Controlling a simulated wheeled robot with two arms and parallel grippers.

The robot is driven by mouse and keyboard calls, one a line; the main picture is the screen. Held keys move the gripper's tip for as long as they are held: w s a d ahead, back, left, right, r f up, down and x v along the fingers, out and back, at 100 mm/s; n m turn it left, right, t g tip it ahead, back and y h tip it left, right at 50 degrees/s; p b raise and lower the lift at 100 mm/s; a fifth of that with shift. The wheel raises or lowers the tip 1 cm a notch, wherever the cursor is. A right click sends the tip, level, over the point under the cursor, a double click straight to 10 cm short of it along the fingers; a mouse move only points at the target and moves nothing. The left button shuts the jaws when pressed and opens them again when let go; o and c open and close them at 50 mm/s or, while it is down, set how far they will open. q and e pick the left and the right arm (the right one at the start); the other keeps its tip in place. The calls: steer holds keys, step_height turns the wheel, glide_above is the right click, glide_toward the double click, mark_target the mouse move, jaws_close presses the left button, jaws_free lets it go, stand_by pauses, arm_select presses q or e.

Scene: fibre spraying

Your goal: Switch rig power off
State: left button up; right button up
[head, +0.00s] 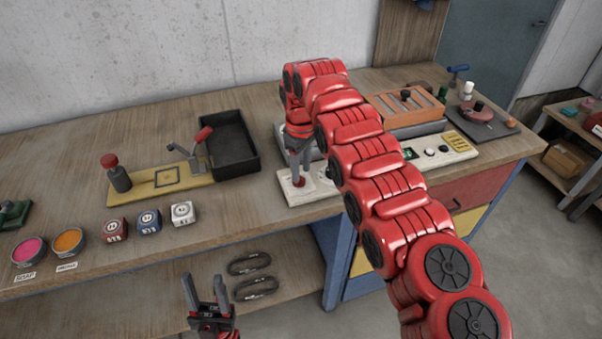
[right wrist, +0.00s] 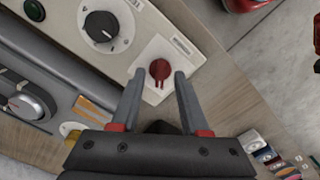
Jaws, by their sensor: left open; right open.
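A red rotary knob (right wrist: 160,69) sits on a white square plate (right wrist: 178,50) at the end of the pale control panel (right wrist: 128,45). In the head view the red knob (head: 298,181) is at the panel's left front corner. My right gripper (head: 298,172) points down over it; in the right wrist view its fingers (right wrist: 160,82) are open, one on each side of the knob, with gaps showing. I cannot tell how deep the fingertips reach. My left gripper (head: 207,298) is open and empty in front of the bench.
My right arm hides the panel's middle. A black dial (right wrist: 101,25) is near the knob. A black tray (head: 228,145), a yellow plate (head: 160,186) with a clamp, and several small blocks (head: 149,221) stand to the left.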

step_height(320, 180, up, 7)
steer(key=p, duration=0.3)
step_height(320, 180, up, 8)
steer(key=r+p, duration=0.1)
steer(key=p, duration=0.7)
glide_above(301, 177)
steer(key=shift+f, duration=0.25)
steer(key=shift+f, duration=0.1)
